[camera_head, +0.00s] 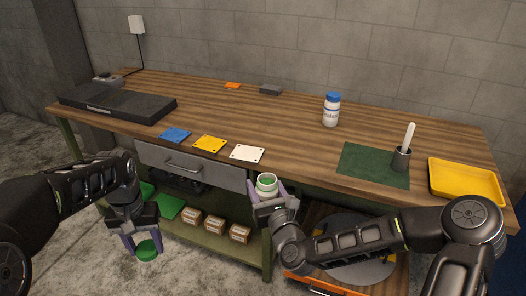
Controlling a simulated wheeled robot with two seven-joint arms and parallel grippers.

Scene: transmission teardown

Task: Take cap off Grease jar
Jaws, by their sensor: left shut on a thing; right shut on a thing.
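The Grease jar (267,188) is a small white jar, held upright at the table's front edge. Its top shows green inside a pale rim. My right gripper (267,192) is shut around the jar, with a finger on each side. A round green cap (147,251) is apart from the jar, to the lower left. My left gripper (144,243) points down and is shut on this cap, in front of the table and over the floor.
The wooden table (250,115) carries blue, yellow (210,144) and white plates, a blue-capped bottle (331,110), a green mat (360,170) with a dark cup (401,159), and a yellow tray (466,182). A drawer (190,166) and a shelf with boxes (215,226) sit below.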

